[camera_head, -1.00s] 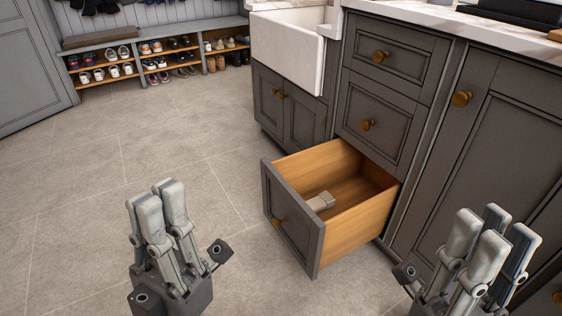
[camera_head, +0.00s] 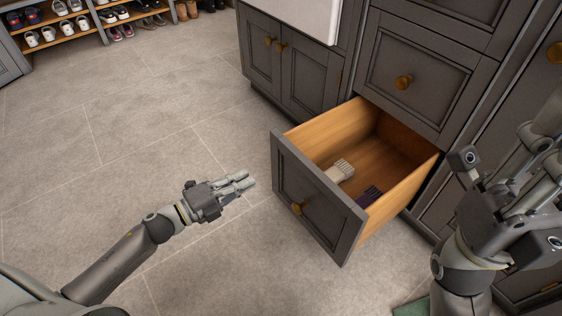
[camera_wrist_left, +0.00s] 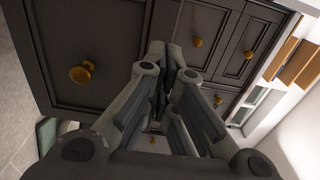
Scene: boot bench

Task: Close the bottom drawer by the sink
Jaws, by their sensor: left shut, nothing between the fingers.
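The bottom drawer (camera_head: 322,200) by the sink stands pulled out. It has a grey front with a brass knob (camera_head: 297,208) and a wooden inside. A pale brush-like item (camera_head: 339,171) and a dark purple one (camera_head: 369,194) lie in it. My left gripper (camera_head: 250,182) is shut and empty, left of the drawer front and apart from it, with its fingers pointing right toward it. Its fingers (camera_wrist_left: 172,62) also fill the middle of the left wrist view, before grey fronts with brass knobs. My right gripper (camera_head: 545,125) is at the right, fingers up; its jaw state is unclear.
A closed drawer (camera_head: 425,75) is above the open one. Sink cabinet doors (camera_head: 290,70) under the white sink (camera_head: 300,12) are shut. A shoe rack (camera_head: 85,27) stands at the back left. The tiled floor (camera_head: 120,140) to the left is clear.

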